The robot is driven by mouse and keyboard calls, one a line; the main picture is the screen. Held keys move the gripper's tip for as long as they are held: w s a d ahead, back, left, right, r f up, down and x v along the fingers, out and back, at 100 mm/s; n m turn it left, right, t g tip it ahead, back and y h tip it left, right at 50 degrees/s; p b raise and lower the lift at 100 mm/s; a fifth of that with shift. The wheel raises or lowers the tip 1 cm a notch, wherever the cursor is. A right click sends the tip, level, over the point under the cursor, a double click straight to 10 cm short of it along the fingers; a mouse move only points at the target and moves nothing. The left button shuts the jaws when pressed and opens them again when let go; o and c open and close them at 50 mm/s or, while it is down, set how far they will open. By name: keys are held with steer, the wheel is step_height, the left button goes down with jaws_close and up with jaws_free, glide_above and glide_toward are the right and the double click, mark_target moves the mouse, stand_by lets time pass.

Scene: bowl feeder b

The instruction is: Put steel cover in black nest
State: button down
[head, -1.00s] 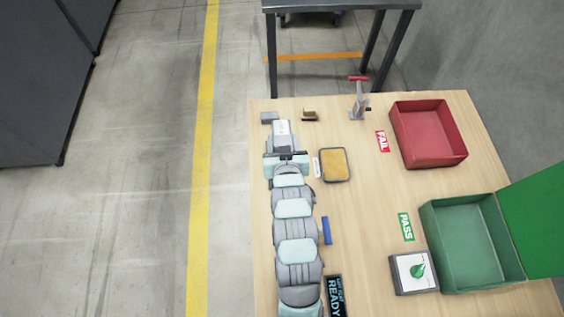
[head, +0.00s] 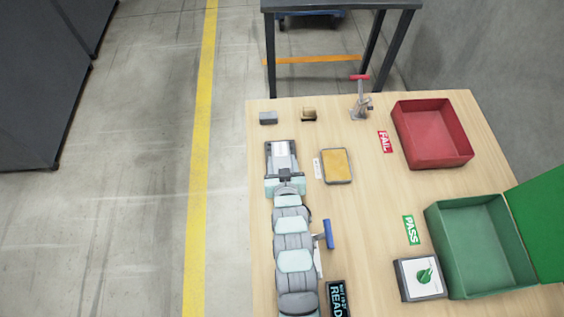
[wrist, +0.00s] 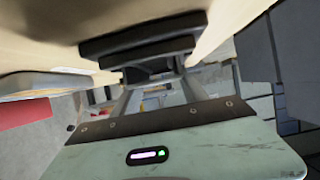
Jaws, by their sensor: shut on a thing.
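My gripper (head: 282,150) is at the left side of the table, shut, at the end of my arm. In the wrist view its rails run forward to dark slab-like parts (wrist: 138,40) close to the wooden tabletop. I take the held piece to be the steel cover, but it is mostly hidden and I cannot make out its outline. A small dark grey block (head: 268,118) lies just beyond the gripper, apart from it. I cannot tell whether this block is the black nest. No other clear black nest shows.
A brown block (head: 309,115), a yellow-topped tray (head: 337,166) and a red-handled clamp (head: 361,102) stand right of my gripper. Farther right are a red bin (head: 460,160), a green bin (head: 434,225) and a white-topped box (head: 420,278). A blue piece (head: 329,233) lies beside my arm.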

steer(key=c, duration=0.6)
jaws_free()
steer(key=shift+f, duration=0.1)
steer(key=shift+r, duration=0.2)
steer(key=shift+s+r, duration=0.25)
steer(key=shift+s, duration=0.1)
steer(key=p+v, duration=0.3)
steer(key=v, duration=0.8)
steer(key=shift+s+f+p, duration=0.1)
steer(key=shift+p, duration=0.3)
